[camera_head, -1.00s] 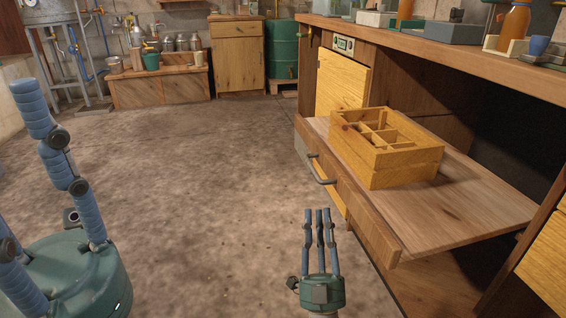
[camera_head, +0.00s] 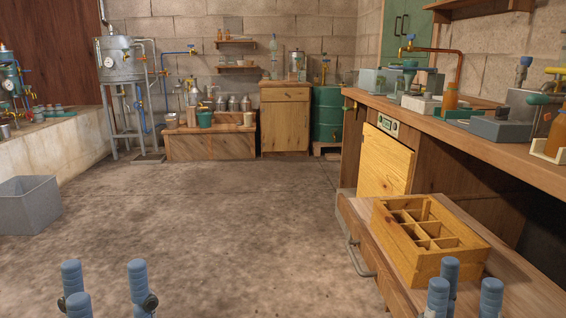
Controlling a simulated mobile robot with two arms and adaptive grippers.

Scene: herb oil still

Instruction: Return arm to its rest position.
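My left gripper (camera_head: 104,276) shows at the bottom left of the head view. Its blue fingertips are spread apart with nothing between them. My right gripper (camera_head: 463,284) shows at the bottom right, its fingertips also apart and empty. They rise in front of the pulled-out drawer and overlap the near edge of the wooden divided box (camera_head: 422,262) in the picture. I cannot tell the gap in depth. The palms and arm links are below the frame.
The open drawer (camera_head: 367,228) with its grey handle juts out below the workbench (camera_head: 425,121). Bottles and fittings stand on the bench. A grey bin (camera_head: 29,212) stands at left. The still (camera_head: 122,66) and green barrel (camera_head: 327,113) are at the back. The middle floor is clear.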

